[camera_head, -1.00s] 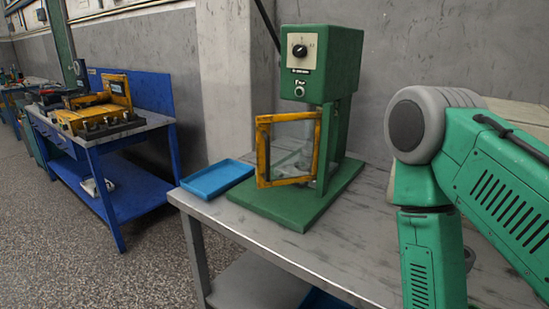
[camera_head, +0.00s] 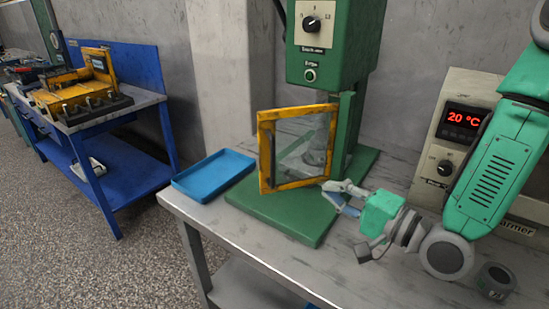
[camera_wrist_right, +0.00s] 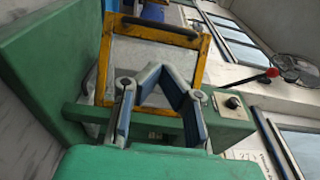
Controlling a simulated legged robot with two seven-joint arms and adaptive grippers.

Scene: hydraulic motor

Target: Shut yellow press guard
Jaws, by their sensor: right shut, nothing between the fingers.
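The yellow press guard (camera_head: 265,155) is a square yellow frame with a clear pane and a dark handle on its left bar. It stands open, swung out from the green press (camera_head: 335,55) over its base. It also shows in the right wrist view (camera_wrist_right: 205,60), ahead of the fingers. My right gripper (camera_head: 338,188) is shut and empty, at the guard's lower right corner. I cannot tell whether it touches the frame. Its fingers show in the right wrist view (camera_wrist_right: 160,82). My left gripper is out of view.
A blue tray (camera_head: 213,176) lies on the grey table (camera_head: 243,236) left of the press. A heater box (camera_head: 452,125) reading 20 °C stands at the right, behind my arm. A small dark ring-shaped part (camera_head: 496,278) is at the lower right. A blue workbench (camera_head: 120,185) stands further left.

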